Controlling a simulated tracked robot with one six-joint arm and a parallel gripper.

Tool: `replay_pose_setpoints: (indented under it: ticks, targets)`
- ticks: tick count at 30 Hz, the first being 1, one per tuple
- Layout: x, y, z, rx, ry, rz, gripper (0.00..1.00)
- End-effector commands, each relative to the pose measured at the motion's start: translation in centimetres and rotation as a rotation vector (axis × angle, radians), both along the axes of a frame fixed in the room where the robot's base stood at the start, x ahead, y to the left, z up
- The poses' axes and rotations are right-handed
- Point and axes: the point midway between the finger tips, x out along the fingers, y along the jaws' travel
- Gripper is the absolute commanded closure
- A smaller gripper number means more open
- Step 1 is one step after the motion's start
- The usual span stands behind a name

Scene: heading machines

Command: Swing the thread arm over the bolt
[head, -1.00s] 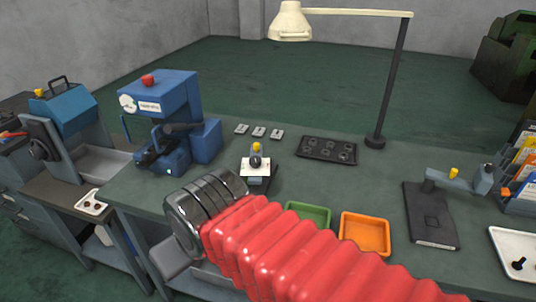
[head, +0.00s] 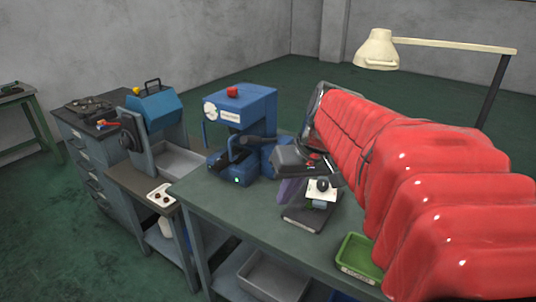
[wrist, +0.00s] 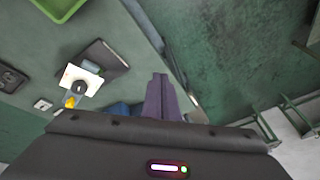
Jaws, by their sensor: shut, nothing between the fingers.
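A small fixture (head: 303,219) with a dark base stands on the bench, carrying a white card (head: 322,192) and a dark round knob. In the wrist view the card (wrist: 80,80) shows beside a yellow knob (wrist: 70,102) and the dark base plate (wrist: 100,58). I cannot make out the bolt or which part is the thread arm. My gripper (head: 287,193) has purple fingers, shut and empty, just left of the card in the head view. In the wrist view the closed fingers (wrist: 160,76) are right of the fixture, apart from it. My gripper hides the fixture's top in the head view.
A blue press (head: 245,130) with a red button stands behind and left of the fixture. A green tray (head: 357,262) is at the front right. A blue-topped machine (head: 155,108) stands on the lower side bench. A lamp (head: 378,50) overhangs the back right.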

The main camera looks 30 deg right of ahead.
Motion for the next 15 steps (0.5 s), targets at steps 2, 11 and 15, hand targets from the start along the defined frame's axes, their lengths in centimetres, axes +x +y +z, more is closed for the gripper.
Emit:
replay_pose_setpoints:
  ticks: [2, 11, 15]
  targets:
    - [0.8, -2.9, 0.1, 0.029, 0.001, -0.027, 1.00]
    - [2.1, -13.7, 0.0, 0.126, -0.043, -0.092, 1.00]
    - [1.6, -19.3, -0.4, 0.164, -0.081, -0.120, 1.00]
